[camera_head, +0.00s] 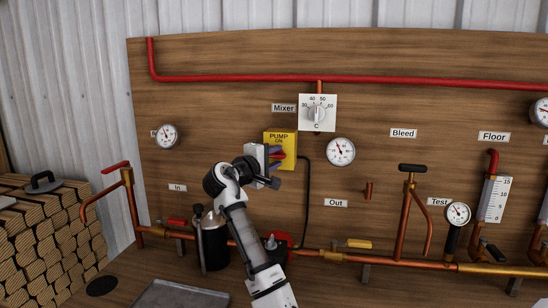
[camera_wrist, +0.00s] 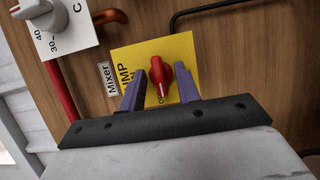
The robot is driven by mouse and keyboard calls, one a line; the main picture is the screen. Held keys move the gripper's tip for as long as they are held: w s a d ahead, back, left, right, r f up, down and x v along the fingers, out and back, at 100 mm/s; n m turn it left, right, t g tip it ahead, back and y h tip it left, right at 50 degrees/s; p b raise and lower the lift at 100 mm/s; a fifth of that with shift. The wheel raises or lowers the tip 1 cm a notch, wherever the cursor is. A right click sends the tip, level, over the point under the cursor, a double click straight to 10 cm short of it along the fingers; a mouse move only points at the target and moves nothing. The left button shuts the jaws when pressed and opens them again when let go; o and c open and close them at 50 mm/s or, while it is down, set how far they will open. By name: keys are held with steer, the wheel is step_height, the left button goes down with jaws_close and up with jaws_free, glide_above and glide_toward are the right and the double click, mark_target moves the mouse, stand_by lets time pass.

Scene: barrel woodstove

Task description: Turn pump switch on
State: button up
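The pump switch is a red knob (camera_wrist: 160,78) on a yellow plate marked PUMP (camera_head: 281,138). In the wrist view the knob stands between the two purple fingers of my gripper (camera_wrist: 159,71), with a gap visible on each side. The knob's white line points toward the bottom of the wrist picture, at small lettering that is partly hidden. The yellow plate (camera_wrist: 186,47) is partly covered by the fingers. In the head view my gripper (camera_head: 279,155) is at the plate's lower part and hides most of the knob. I cannot tell whether the fingers touch it.
A white mixer dial (camera_head: 317,113) is up and right of the plate, and a round gauge (camera_head: 341,151) is to the right. A black cable (camera_head: 307,205) runs down beside the plate. Copper pipes (camera_head: 400,262) cross below. Stacked firewood (camera_head: 45,245) is at left.

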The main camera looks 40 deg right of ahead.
steer(key=shift+c, duration=0.2)
steer(key=c, duration=0.6)
steer(key=shift+o, duration=0.2)
steer(key=shift+m, duration=0.3)
steer(key=shift+r+m+y+p, duration=0.1)
steer(key=shift+m+y+p, duration=0.55)
steer(key=shift+m, duration=0.25)
steer(key=m+y+p, duration=0.1)
steer(key=m, duration=0.2)
steer(key=shift+r+m+y+p, duration=0.15)
steer(key=shift+m+y+p, duration=0.15)
steer(key=shift+y+p, duration=0.1)
steer(key=m+t+y+p, duration=0.1)
steer(key=m+y+p, duration=0.1)
steer(key=m, duration=0.2)
steer(key=shift+s+d+r, duration=0.1)
steer(key=m+t+y+p, duration=0.1)
steer(key=m+t+y, duration=0.1)
steer(key=m, duration=0.1)
steer(key=shift+s+d+p, duration=0.1)
steer(key=shift+p, duration=0.3)
steer(key=shift+m, duration=0.3)
